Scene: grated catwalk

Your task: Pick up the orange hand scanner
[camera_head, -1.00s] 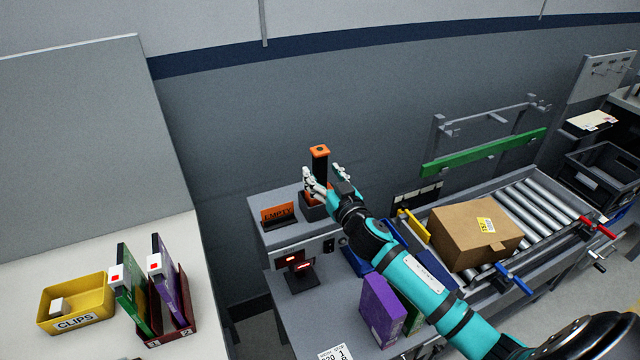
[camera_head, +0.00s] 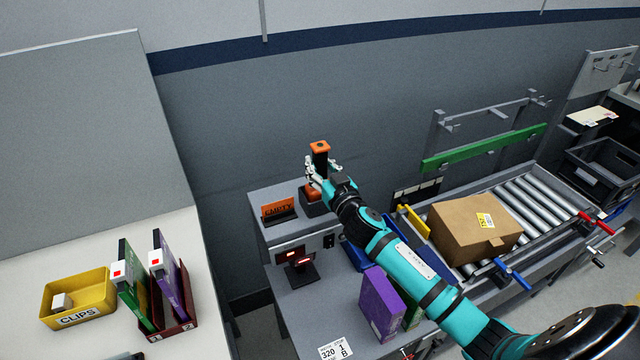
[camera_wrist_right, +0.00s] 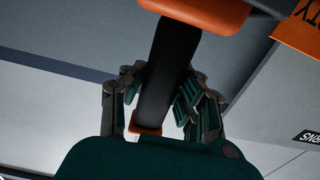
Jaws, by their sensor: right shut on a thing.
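The orange hand scanner (camera_head: 320,148) stands upright, with an orange top and a black handle, at the back of the grey bench. My right gripper (camera_head: 321,168) is shut on its black handle, just below the orange top. In the right wrist view the dark handle (camera_wrist_right: 168,70) runs between the two fingers of the gripper (camera_wrist_right: 160,100), with orange parts at both ends. Below the fingers an orange and dark base (camera_head: 312,201) shows, partly hidden. I cannot tell whether the scanner is clear of it. My left gripper is not in view.
An orange EMPTY sign (camera_head: 278,208) stands close left of the scanner. A small display with red lights (camera_head: 300,266) and purple binder (camera_head: 382,303) are in front. A cardboard box (camera_head: 472,232) sits on the roller conveyor at right. A white table (camera_head: 60,345) is at left.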

